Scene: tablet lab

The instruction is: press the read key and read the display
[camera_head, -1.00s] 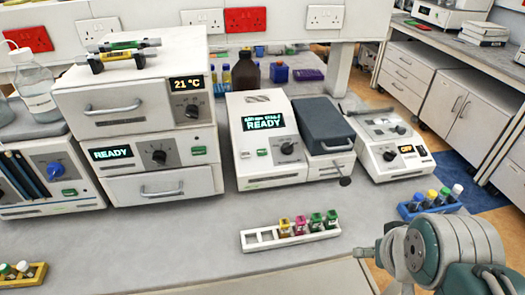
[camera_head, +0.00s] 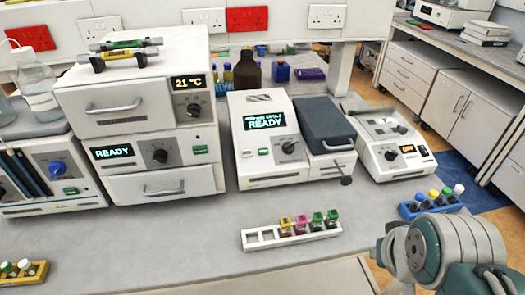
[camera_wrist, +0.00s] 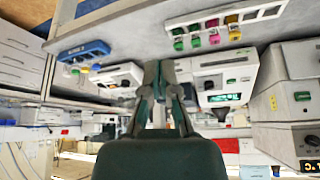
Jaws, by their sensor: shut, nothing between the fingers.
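The middle bench instrument (camera_head: 250,170) is a white box with a dark display (camera_head: 265,121). The display shows READY in green, with a smaller line above that is too small to read. Its front has a small green key (camera_head: 263,152) and a dark knob (camera_head: 289,147). No label shows which key is the read key. In the wrist view, which is upside down, a lit display (camera_wrist: 225,98) shows right of my gripper. My gripper (camera_wrist: 161,66) is shut and empty, apart from the instruments. In the head view only my wrist shows, at lower right; the fingers are hidden.
A white rack (camera_head: 257,243) with several coloured vials stands in front of the instrument. A stacked white unit (camera_head: 70,105) is at left, with its own READY display. A dark-lidded block (camera_head: 325,115) and another instrument (camera_head: 395,160) stand at right. A blue rack (camera_head: 408,214) is near my arm.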

